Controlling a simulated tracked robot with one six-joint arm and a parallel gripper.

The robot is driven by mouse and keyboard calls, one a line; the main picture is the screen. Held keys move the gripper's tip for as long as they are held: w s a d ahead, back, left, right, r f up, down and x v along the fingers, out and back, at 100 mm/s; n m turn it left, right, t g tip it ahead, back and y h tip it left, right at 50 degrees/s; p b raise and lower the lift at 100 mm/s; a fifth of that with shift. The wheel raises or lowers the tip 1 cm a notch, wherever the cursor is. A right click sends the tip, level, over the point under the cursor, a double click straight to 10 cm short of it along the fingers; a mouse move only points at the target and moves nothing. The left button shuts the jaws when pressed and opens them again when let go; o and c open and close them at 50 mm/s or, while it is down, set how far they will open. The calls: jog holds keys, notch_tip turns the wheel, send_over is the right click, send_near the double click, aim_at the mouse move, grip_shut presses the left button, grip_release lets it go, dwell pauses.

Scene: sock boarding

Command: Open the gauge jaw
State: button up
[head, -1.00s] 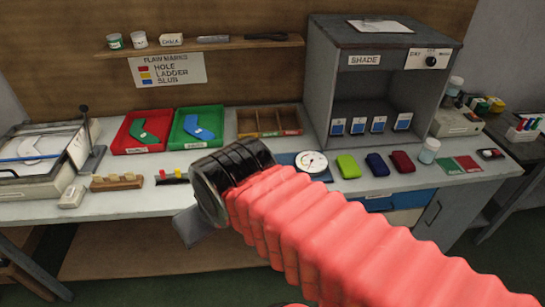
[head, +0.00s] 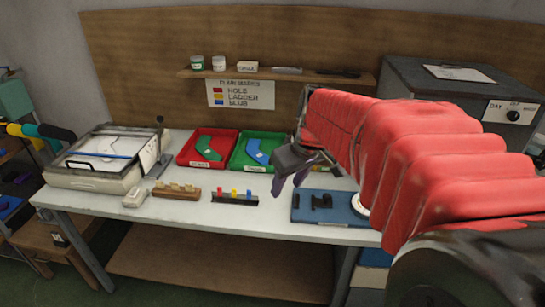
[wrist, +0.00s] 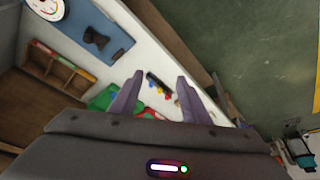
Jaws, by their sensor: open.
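The gauge lies on the bench as a blue plate (head: 335,212) with a white dial (head: 362,203), partly hidden by my red-sleeved arm, and a black piece (head: 321,201) on its left part. In the wrist view, the dial (wrist: 45,6) is cut off at the top left, and the black piece (wrist: 95,38) sits on the blue plate (wrist: 117,48). I cannot tell whether the jaw is open. My gripper (head: 290,183) is above the bench, left of the plate, its purple fingers apart and empty. The wrist view shows both fingers (wrist: 158,80).
Red (head: 207,148) and green (head: 258,150) trays stand behind my gripper. A peg rack (head: 235,198) and a wooden block (head: 176,192) lie to the left along the bench's front. A grey cabinet (head: 420,75) stands at the right. The bench front between rack and plate is clear.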

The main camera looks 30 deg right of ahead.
jog(key=w+d+f, duration=0.2)
jog(key=d, duration=0.5)
jog(key=w+d+f, duration=0.2)
jog(key=w+d, duration=0.1)
jog(key=d, duration=0.4)
jog(key=n, duration=0.1)
send_near(328, 196)
jog(key=d+v, duration=0.1)
jog(key=v, duration=0.5)
jog(key=shift+w+f+y, duration=0.15)
jog(key=shift+f+y, duration=0.05)
jog(key=shift+y, duration=0.1)
jog(key=x, duration=1.3)
jog(key=shift+w+a+f, duration=0.1)
jog(key=shift+w+f, duration=0.1)
jog(key=shift+f, duration=0.15)
jog(key=shift+c, duration=0.6)
grip_shut()
